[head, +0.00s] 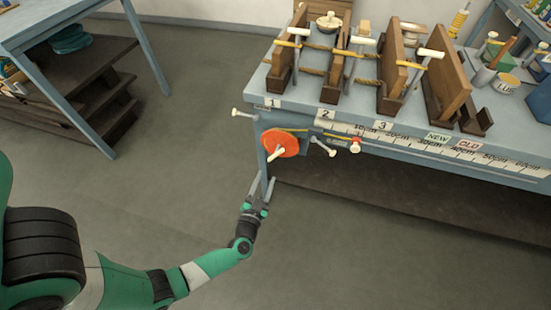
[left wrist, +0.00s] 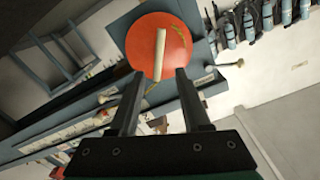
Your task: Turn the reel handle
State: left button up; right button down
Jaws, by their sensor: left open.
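The orange reel (head: 283,142) is mounted on the front left corner of the blue workbench. Its pale handle (head: 276,153) sticks out from the reel's face. In the left wrist view the orange reel (left wrist: 152,42) lies ahead of the fingers, and its handle (left wrist: 160,54) points toward the gap between them. My left gripper (head: 262,184) is open and empty, just below the reel in the head view. In the left wrist view its two fingers (left wrist: 158,100) are apart, with the handle beyond their tips. My right gripper is not in view.
The workbench (head: 420,160) carries wooden stands (head: 395,75) with ropes and white-ended pegs. Other pale knobs (head: 322,148) project from its front near the reel. A blue-framed shelf (head: 70,80) stands at the left. The floor between is clear.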

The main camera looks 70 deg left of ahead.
aim_at(275, 157)
pick_arm(q)
jog(key=b+x, duration=0.5)
jog(key=x, duration=0.6)
jog(key=shift+w+d, duration=0.1)
jog(key=shift+w, duration=0.15)
jog(key=shift+w+a+r, duration=0.2)
jog(key=shift+w+a, duration=0.05)
jog(key=shift+a, duration=0.05)
